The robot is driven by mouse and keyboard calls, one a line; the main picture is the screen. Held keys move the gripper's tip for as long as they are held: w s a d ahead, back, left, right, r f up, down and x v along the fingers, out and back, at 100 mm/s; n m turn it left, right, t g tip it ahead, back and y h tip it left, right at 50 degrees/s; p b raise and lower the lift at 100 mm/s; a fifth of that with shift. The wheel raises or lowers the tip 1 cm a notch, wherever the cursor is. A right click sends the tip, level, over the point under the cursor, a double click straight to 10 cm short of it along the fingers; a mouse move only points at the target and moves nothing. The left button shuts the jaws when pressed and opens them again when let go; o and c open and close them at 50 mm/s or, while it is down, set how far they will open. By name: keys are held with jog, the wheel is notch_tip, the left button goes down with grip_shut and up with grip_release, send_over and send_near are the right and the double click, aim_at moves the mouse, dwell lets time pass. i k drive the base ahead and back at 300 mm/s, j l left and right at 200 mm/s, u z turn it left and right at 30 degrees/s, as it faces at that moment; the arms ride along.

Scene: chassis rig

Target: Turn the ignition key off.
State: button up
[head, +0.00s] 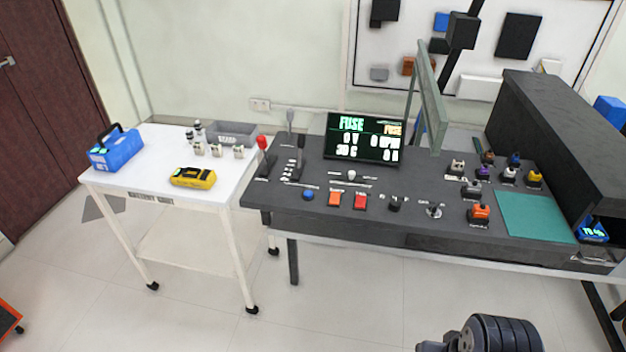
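The ignition key appears to be the small silver key switch (435,211) near the front edge of the dark console (330,215), with small white lettering around it. The lettering and the way the key is turned are too small to read. A black rotary knob (395,203) sits to its left. A dark ribbed part of my arm shows at the bottom right, in front of and below the console. My gripper's fingers are not in view.
Orange and red switches (335,198) and a blue button (308,194) line the console's front left. Several coloured fuse-like blocks and a green mat (535,215) are at right. An upright panel (431,100) stands behind. A white cart (150,175) is left. The floor in front is clear.

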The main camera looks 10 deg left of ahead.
aim_at(434, 209)
jog(key=i+z, duration=0.25)
jog(key=i, duration=0.25)
jog(key=i+z, duration=0.3)
jog(key=i, duration=0.2)
